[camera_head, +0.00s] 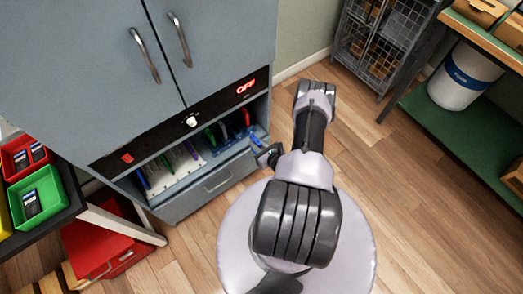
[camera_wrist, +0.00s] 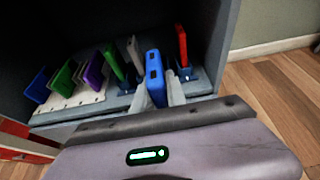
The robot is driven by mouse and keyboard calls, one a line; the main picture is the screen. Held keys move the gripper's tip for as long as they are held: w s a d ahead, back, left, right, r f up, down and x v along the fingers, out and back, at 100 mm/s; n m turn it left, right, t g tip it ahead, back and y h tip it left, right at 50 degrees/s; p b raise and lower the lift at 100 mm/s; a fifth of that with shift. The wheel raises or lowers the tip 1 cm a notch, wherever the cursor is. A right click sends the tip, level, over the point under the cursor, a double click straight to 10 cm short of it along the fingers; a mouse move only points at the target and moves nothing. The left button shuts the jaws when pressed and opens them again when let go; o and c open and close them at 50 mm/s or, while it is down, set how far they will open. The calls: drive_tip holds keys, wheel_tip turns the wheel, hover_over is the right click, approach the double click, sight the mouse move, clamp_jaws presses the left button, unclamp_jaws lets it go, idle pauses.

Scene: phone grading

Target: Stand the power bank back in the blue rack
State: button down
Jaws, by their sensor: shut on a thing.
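The blue power bank (camera_wrist: 155,76), with dark ports along its edge, stands upright between the pale fingers of my gripper (camera_wrist: 158,94) in the wrist view. My gripper is shut on it. The blue rack (camera_wrist: 198,82) lies just beyond, inside the cabinet's open bay. A red device (camera_wrist: 183,46) stands in it to the right, and a grey and a green device (camera_wrist: 114,63) stand to the left. The power bank's lower end is hidden, so I cannot tell whether it touches the rack. In the head view my gripper (camera_head: 267,154) is at the bay's right end.
A white rack (camera_wrist: 70,110) with blue, green and purple devices stands left of the blue rack. The grey cabinet (camera_head: 80,60) frames the bay closely above and at the right. A drawer (camera_head: 210,190) is below. Red and green bins (camera_head: 42,190) stand at far left.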

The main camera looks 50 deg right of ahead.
drive_tip(key=w+d+b, duration=0.3)
drive_tip(key=w+d, duration=0.1)
drive_tip(key=w, duration=1.4)
drive_tip(key=shift+d+f+b, duration=0.15)
drive_tip(key=shift+b, duration=0.25)
drive_tip(key=shift+s+f, duration=0.1)
drive_tip(key=shift+s, duration=0.05)
drive_tip(key=shift+f, duration=2.05)
drive_tip(key=shift+f, duration=0.2)
drive_tip(key=c, duration=1.3)
unclamp_jaws()
drive_tip(key=shift+o, duration=0.2)
